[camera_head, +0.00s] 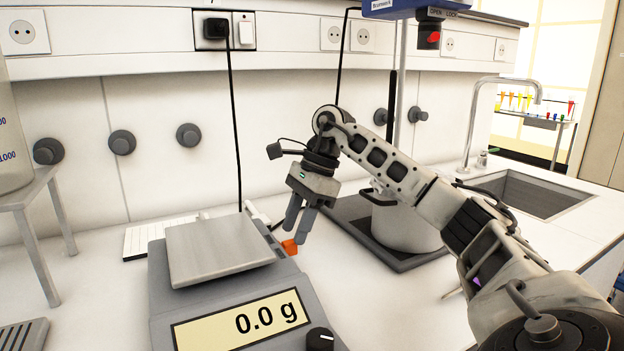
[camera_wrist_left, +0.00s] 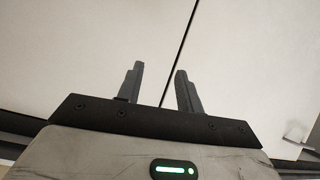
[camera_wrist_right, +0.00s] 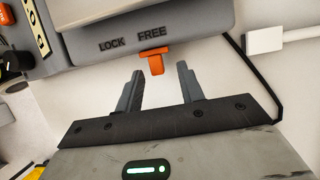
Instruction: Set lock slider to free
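The lock slider is an orange tab on the side of the grey balance (camera_head: 165,282). In the head view the slider (camera_head: 290,247) shows just below my right fingertips. In the right wrist view the slider (camera_wrist_right: 154,61) sits under the word FREE, to the right of LOCK. My right gripper (camera_head: 297,232) is open and empty. In the right wrist view its fingers (camera_wrist_right: 158,70) stand either side of the slider's lower end, apart from it. My left gripper (camera_wrist_left: 160,69) is open and empty, facing pale panels; it is outside the head view.
The balance pan (camera_head: 218,248) is empty and its display (camera_head: 242,318) reads 0.0 g. A grey stand (camera_head: 35,205) with a large vessel is at the left. A sink (camera_head: 525,190) is at the right, beyond my right arm.

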